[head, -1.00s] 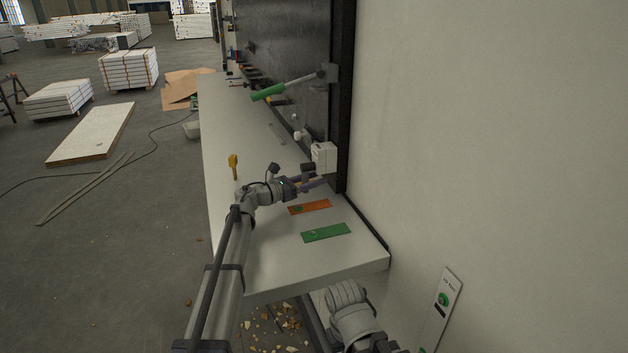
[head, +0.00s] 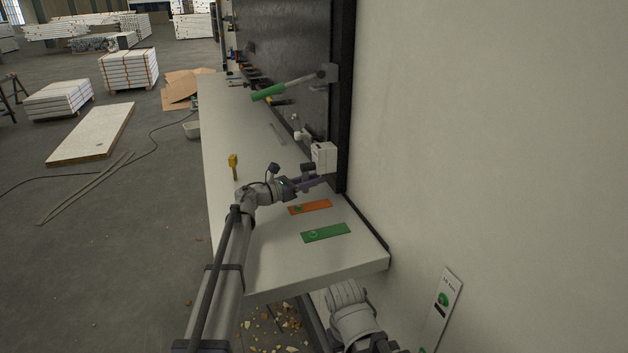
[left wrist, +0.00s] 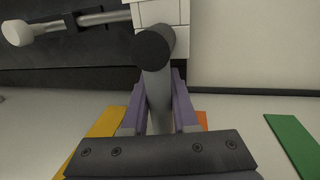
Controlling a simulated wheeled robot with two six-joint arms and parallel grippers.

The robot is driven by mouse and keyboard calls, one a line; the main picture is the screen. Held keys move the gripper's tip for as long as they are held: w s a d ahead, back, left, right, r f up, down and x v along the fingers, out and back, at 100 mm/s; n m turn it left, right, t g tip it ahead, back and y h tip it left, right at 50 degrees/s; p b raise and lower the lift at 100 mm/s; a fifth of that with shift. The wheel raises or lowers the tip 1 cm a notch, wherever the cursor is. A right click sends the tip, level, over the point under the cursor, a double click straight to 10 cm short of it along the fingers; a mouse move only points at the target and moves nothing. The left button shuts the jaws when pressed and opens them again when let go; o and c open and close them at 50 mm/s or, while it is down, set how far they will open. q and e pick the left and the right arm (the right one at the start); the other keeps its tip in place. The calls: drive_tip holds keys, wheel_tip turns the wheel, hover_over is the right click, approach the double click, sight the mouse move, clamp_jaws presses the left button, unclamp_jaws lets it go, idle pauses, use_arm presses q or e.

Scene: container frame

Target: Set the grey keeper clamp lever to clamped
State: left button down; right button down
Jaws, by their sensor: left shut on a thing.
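The grey clamp lever (left wrist: 157,90) hangs from below a white block (left wrist: 165,12) in the left wrist view. Its dark round end faces the camera, and its shaft runs down between the purple fingers. My left gripper (head: 319,182) is shut on this lever, just below the same white block (head: 324,157) in the head view. The fingers hide most of the lever there. In the left wrist view the left gripper (left wrist: 158,118) has one finger on each side of the shaft. My right gripper is not in view; only part of the right arm shows at the bottom.
An orange plate (head: 312,207) and a green plate (head: 327,232) lie on the white bench (head: 270,266) near the gripper. A yellow object (head: 233,163) stands left of the arm.

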use_arm(q)
drive_tip(key=shift+s, duration=0.15)
idle(0.6)
drive_tip(key=n, duration=0.1)
drive_tip(key=s+n+p, duration=0.1)
drive_tip(key=n, duration=0.1)
drive_tip(key=n+p, duration=0.1)
drive_tip(key=shift+s+d+r+n+g+y, duration=0.25)
drive_tip(key=shift+s+d+n+g+y, duration=0.05)
drive_tip(key=shift+s+d+g+y, duration=0.1)
drive_tip(key=n+p, duration=0.1)
drive_tip(key=s+n, duration=0.1)
drive_tip(key=r+n+g+p, duration=0.1)
drive_tip(key=n, duration=0.1)
drive_tip(key=shift+s+d+p, duration=0.2)
drive_tip(key=shift+d+p, duration=0.1)
drive_tip(key=shift+d, duration=0.05)
drive_tip(key=shift+s+d+r+n+g+p, duration=0.1)
drive_tip(key=shift+s+r+n+g+p, duration=0.25)
drive_tip(key=shift+n+p, duration=0.55)
drive_tip(key=shift+s+d+r+n+g+p, duration=0.1)
drive_tip(key=shift+s+r+n+g+p, duration=0.3)
drive_tip(key=shift+n, duration=1.05)
drive_tip(key=shift+s+d+r+n+g+p, duration=0.1)
drive_tip(key=shift+r+n+g+p, duration=0.15)
drive_tip(key=shift+r+n+p, duration=0.7)
drive_tip(key=shift+f+n, duration=0.25)
drive_tip(key=shift+n, duration=0.05)
drive_tip(key=c, duration=0.7)
unclamp_jaws()
